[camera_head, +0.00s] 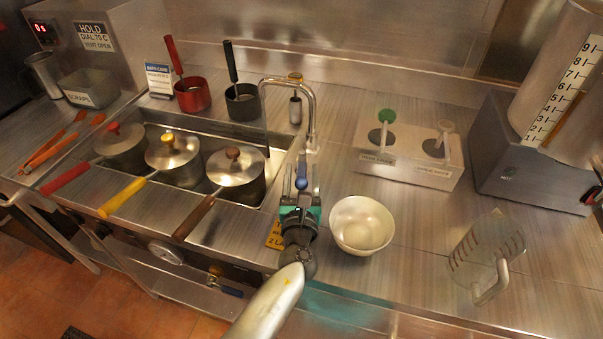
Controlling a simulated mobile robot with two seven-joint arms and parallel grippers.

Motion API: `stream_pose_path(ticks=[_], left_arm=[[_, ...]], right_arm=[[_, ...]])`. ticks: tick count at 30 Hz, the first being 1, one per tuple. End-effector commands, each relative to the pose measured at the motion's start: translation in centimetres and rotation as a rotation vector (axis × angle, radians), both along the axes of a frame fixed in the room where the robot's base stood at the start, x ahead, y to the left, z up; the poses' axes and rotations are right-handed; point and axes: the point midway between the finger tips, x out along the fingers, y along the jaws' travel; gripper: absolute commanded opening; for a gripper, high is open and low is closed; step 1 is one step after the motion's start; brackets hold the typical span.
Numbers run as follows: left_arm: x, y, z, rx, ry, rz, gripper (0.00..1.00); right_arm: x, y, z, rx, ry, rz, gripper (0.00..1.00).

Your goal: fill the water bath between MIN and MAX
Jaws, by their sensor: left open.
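The water bath (275,162) is a steel basin set in the counter, with lidded pots in it. Its water level and MIN and MAX marks cannot be made out. A curved steel faucet (311,108) stands at its right end, its spout over the basin. A blue lever (302,181) shows below the faucet. My left gripper (300,183) is open at the blue lever, just in front of the faucet base; I cannot tell whether it touches. My right gripper is not in view.
The pots' red, yellow and brown handles (195,215) jut over the front edge. A white bowl (348,214) stands close right of my gripper. A clear measuring jug (484,252), a pump holder (432,178) and a graduated tank (562,85) stand further right.

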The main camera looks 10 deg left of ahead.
Motion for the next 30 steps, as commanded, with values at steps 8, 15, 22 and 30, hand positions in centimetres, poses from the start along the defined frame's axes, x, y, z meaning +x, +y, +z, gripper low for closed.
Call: stream_pose_path(ticks=[8,15,22,30], left_arm=[[-1.5,-0.3,-0.1,0.001,0.001,-0.001,0.57],[-5.9,-1.0,-0.1,0.0,0.003,-0.001,0.57],[-10.5,-1.7,-0.1,-0.001,0.004,-0.001,0.57],[-14.2,-2.4,-0.1,0.001,0.001,-0.001,0.57]], right_arm=[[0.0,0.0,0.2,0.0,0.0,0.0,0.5],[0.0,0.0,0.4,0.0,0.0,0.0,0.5],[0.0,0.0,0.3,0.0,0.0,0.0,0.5],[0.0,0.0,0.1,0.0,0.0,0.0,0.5]])
